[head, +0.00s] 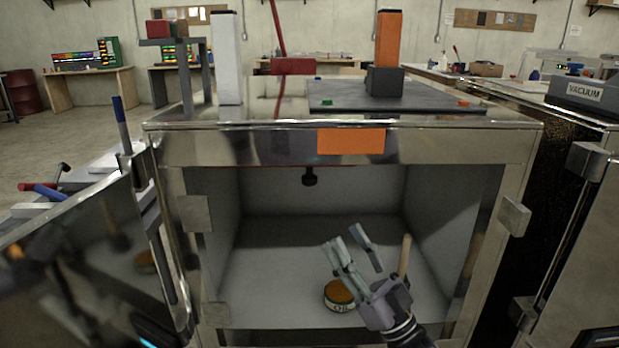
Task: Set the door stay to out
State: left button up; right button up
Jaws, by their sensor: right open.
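The aluminium trailer box (440,148) stands open in front of me, with its shiny door (90,255) swung out to the left. I cannot tell for certain which part is the door stay. A slotted metal bar (165,240) runs at the door's hinge side, and a black knob (309,177) hangs under the top front edge. My right gripper (345,240) is open and empty, in front of the opening at lower right, its fingers pointing up. It appears apart from the knob and the bar. My left gripper is not in view.
An oil tin (338,297) stands on the box floor behind my right gripper, near a wooden handle (404,258). Another metal unit (585,220) is close on the right.

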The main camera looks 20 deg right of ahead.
aim_at(313, 185)
jog(key=x, duration=1.2)
jog(key=shift+p, duration=0.4)
jog(key=shift+w+a+r, duration=0.25)
jog(key=shift+w+r, duration=0.2)
jog(key=shift+r, duration=0.1)
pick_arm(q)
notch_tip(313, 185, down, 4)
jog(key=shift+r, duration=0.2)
pick_arm(e)
jog(key=shift+c, duration=0.3)
jog(key=shift+c, duration=0.6)
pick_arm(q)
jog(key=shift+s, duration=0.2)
pick_arm(e)
grip_shut()
